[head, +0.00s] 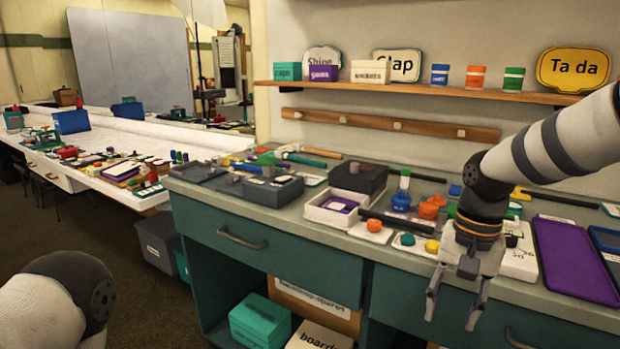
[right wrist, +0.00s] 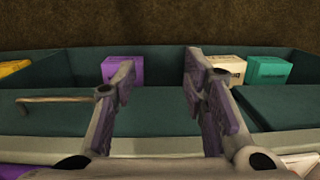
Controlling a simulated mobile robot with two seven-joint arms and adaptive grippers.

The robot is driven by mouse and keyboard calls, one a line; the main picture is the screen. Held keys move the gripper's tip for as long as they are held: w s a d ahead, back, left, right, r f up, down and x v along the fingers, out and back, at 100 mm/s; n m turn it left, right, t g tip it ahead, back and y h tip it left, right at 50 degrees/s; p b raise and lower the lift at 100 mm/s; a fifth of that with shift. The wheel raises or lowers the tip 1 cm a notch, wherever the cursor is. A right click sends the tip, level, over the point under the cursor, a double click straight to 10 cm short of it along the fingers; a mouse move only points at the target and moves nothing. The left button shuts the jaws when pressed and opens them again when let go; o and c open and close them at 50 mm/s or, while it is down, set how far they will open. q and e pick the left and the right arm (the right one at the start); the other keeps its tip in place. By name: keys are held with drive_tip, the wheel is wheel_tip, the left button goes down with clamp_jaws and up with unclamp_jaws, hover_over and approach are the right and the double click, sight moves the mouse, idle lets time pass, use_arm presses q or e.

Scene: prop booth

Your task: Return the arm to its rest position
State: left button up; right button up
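My right gripper (head: 452,310) hangs at the front edge of the green workbench (head: 285,245), fingers pointing down. Its two fingers are apart with nothing between them. In the right wrist view the right gripper (right wrist: 165,95) is also open and empty, in front of the bench's lower shelf. My left arm shows only as a rounded white and dark link at the lower left of the head view; its gripper is out of the picture.
On the bench near my right gripper are a purple tray (head: 575,258), a yellow knob (head: 432,246) and a red-orange knob (head: 374,225). A drawer handle (head: 520,340) juts out below. A wooden shelf (head: 400,88) runs along the wall. Open floor (head: 130,240) lies left.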

drive_tip(key=s+a+f+n+g, duration=0.1)
drive_tip(key=s+a+f+n, duration=0.1)
drive_tip(key=s+f, duration=0.85)
drive_tip(key=s+a+f+n, duration=0.1)
drive_tip(key=s+a+f, duration=0.1)
drive_tip(key=s+f, duration=0.85)
drive_tip(key=s+d+f+n, duration=0.1)
drive_tip(key=s+f, duration=0.1)
drive_tip(key=s, duration=0.6)
drive_tip(key=s+d+f+n, duration=0.2)
drive_tip(key=s, duration=0.6)
drive_tip(key=shift+s+d+f+h, duration=0.25)
drive_tip(key=shift+d+f+h, duration=0.05)
drive_tip(key=shift+f+h, duration=0.1)
